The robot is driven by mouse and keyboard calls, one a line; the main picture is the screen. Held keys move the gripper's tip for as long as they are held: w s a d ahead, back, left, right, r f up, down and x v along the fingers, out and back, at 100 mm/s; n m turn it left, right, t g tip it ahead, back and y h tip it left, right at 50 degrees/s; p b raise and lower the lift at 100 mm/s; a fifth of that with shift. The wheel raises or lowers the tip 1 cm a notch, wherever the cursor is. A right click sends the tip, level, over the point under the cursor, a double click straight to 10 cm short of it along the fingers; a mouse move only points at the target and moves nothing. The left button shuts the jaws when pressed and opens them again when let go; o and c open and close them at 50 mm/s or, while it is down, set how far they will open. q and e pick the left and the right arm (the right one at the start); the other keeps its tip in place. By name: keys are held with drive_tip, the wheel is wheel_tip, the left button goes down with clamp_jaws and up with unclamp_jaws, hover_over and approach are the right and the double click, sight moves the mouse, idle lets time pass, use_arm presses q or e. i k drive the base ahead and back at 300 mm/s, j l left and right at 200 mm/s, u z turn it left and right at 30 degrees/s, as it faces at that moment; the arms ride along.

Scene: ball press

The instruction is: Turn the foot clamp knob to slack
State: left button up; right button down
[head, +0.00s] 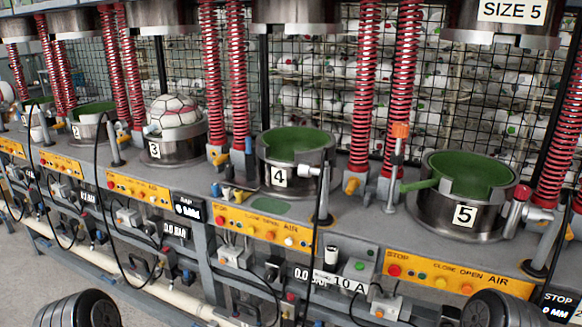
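A foot clamp knob is not labelled, and I cannot tell which fitting it is. At station 5, a red-capped fitting (517,207) stands at the right of the metal cup with a green lining (468,178). An orange-topped post (399,145) stands upright at that cup's left. At station 4, a post with a silver fitting (322,195) stands at the right of another green-lined cup (297,147). No slack marking is readable. Neither of my grippers is in view; only dark ribbed parts, apparently of my arms, show at the bottom edge.
Red springs (366,85) rise between the stations, and metal upper press heads (296,14) hang above the cups. A white and red ball (173,112) sits at station 3. Yellow button panels (460,275) line the front edge, with black hoses hanging before them.

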sight(229, 169)
drive_tip(key=j+z, duration=0.1)
drive_tip(key=z, duration=0.9)
drive_tip(key=j+z, duration=0.35)
drive_tip(key=j, duration=0.15)
drive_tip(key=j+z, duration=0.4)
drive_tip(key=k+j+z, duration=0.2)
drive_tip(key=j+z, duration=0.15)
drive_tip(key=k+j+z, duration=0.2)
drive_tip(key=j+z, duration=0.2)
drive_tip(key=j, duration=0.15)
drive_tip(key=k+j, duration=0.25)
drive_tip(key=j, duration=0.2)
drive_tip(key=k+j+z, duration=0.1)
drive_tip(key=k+j, duration=0.15)
drive_tip(key=j, duration=0.2)
drive_tip(key=k+j, duration=0.3)
drive_tip(key=k+j+z, duration=0.1)
drive_tip(key=k+j, duration=0.15)
drive_tip(key=j, duration=0.25)
